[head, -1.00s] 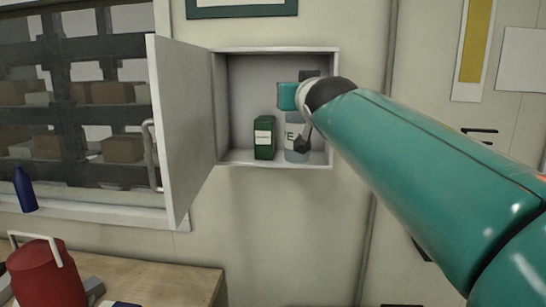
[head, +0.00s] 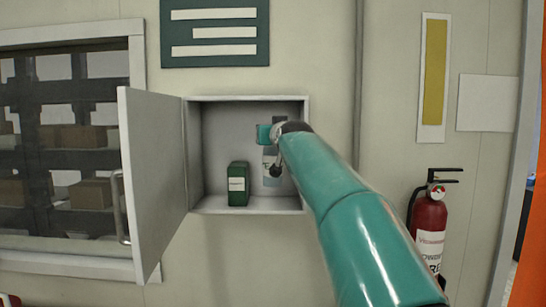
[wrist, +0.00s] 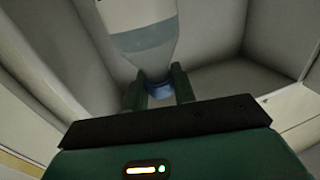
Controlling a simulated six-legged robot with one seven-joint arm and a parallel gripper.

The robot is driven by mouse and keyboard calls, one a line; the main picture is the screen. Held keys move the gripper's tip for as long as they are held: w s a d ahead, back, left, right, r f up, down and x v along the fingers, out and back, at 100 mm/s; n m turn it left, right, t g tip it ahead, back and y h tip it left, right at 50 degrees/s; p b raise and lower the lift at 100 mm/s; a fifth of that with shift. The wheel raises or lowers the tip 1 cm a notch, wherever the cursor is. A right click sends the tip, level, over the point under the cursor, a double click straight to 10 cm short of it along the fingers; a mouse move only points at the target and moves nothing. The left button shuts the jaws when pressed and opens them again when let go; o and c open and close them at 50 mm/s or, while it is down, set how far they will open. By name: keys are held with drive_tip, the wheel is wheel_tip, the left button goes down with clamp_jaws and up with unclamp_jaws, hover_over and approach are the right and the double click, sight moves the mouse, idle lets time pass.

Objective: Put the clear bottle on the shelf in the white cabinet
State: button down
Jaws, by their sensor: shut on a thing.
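The clear bottle (head: 269,168) has a pale label and a blue cap (wrist: 158,88). It is inside the open white cabinet (head: 248,205), towards the right side. Its base appears a little above the cabinet floor in the head view. My gripper (wrist: 159,87) is shut on the bottle at its cap end, with one green finger on each side. In the head view my arm reaches in from the lower right and partly hides the bottle. A green box (head: 238,184) with a white label stands on the cabinet floor, left of the bottle.
The cabinet door (head: 153,185) swings open to the left, towards a window (head: 60,150) with shelving behind it. A fire extinguisher (head: 430,228) hangs on the wall at right. A dark green sign (head: 214,35) is above the cabinet.

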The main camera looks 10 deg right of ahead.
drive_tip(key=w+f, duration=0.3)
drive_tip(key=f, duration=0.3)
drive_tip(key=shift+w+d+f, duration=0.3)
drive_tip(key=shift+d+f, duration=0.1)
idle(0.3)
drive_tip(key=shift+f, duration=0.1)
drive_tip(key=c, duration=1.1)
unclamp_jaws()
drive_tip(key=shift+f, duration=0.1)
drive_tip(key=shift+c, duration=0.2)
